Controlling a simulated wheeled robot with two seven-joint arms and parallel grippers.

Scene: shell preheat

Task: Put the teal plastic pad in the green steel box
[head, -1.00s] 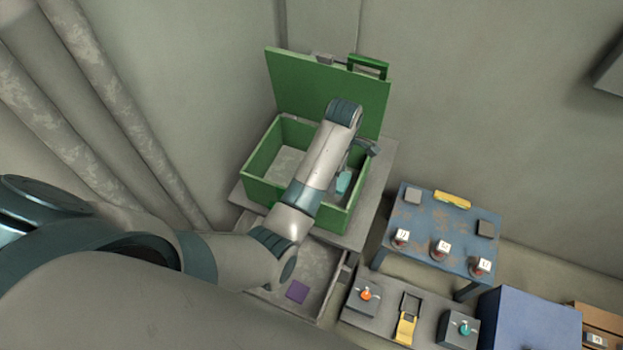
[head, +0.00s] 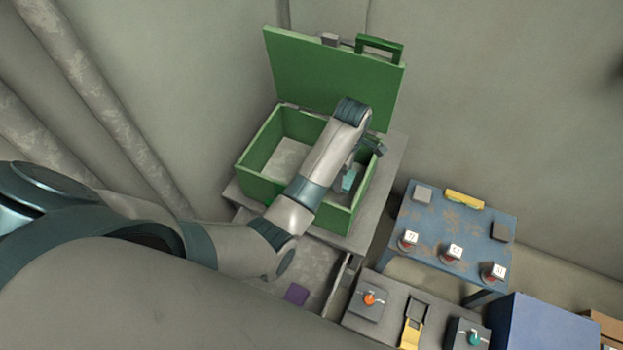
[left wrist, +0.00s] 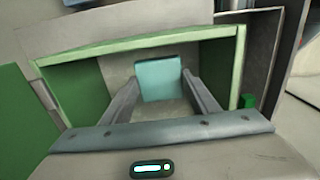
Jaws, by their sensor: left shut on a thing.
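The green steel box (head: 258,190) stands with its lid (head: 330,75) raised at the back. In the left wrist view its green rim (left wrist: 150,43) frames the opening. My left gripper (head: 350,172) reaches over the right part of the box and points down into it. It is shut on the teal plastic pad (head: 348,182). In the left wrist view the teal pad (left wrist: 159,79) sits between the two fingertips, above the box's grey floor. I cannot tell whether the pad touches the floor. My right gripper is not in view.
An open drawer below the box holds a purple pad (head: 296,293). At right stand a blue worn table (head: 430,225) with several small items, a grey panel with an orange knob (head: 369,298), a teal knob (head: 474,339), and a blue cabinet (head: 540,335).

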